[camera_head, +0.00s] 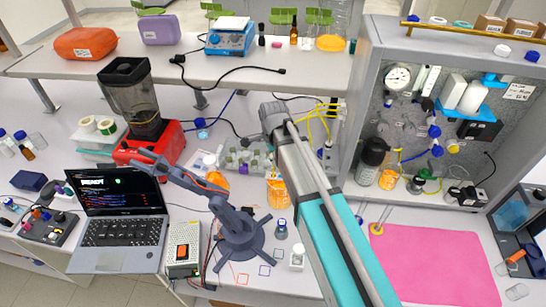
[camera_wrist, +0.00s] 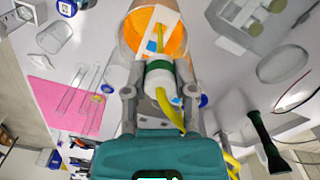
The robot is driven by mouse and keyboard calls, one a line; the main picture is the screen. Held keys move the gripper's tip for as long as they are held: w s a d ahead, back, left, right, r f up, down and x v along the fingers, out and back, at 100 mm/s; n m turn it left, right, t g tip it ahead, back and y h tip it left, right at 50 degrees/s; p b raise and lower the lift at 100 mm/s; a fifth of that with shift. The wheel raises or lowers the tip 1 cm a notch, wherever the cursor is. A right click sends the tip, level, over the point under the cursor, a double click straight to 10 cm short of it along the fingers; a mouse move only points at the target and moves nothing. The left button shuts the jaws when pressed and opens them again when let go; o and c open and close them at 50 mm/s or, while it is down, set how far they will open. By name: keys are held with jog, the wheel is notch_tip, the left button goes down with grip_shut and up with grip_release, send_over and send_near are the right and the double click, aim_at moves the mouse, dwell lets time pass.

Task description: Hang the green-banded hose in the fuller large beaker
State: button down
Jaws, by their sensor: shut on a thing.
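In the wrist view my gripper (camera_wrist: 159,95) is shut on the green-banded hose (camera_wrist: 158,68), at its white collar with the green band. A yellow tube end points away from the collar toward a beaker of orange liquid (camera_wrist: 133,36). The tube end overlaps the beaker in the picture; I cannot tell whether it is inside the rim. More yellow tube bends down past the fingers. In the head view a beaker with orange liquid (camera_head: 278,192) stands left of my teal arm. My fingers and the held hose cannot be made out there.
A small dark robot arm (camera_head: 240,235), a laptop (camera_head: 117,222) and a power box (camera_head: 184,250) stand to the left. A pink mat (camera_head: 430,262) lies to the right. A grey cabinet (camera_head: 445,115) holds bottles and an orange-filled beaker (camera_head: 388,179). Yellow tubes (camera_head: 318,122) hang behind my arm.

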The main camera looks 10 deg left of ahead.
jog(key=shift+f+b, duration=3.45)
jog(key=shift+f, duration=0.1)
jog(key=shift+f+b, duration=0.3)
jog(key=shift+c, duration=1.8)
grip_release()
jog(key=shift+r, duration=0.2)
notch_tip(320, 180, up, 12)
jog(key=p, duration=1.2)
jog(key=shift+r+p, duration=0.1)
jog(key=shift+p, duration=0.25)
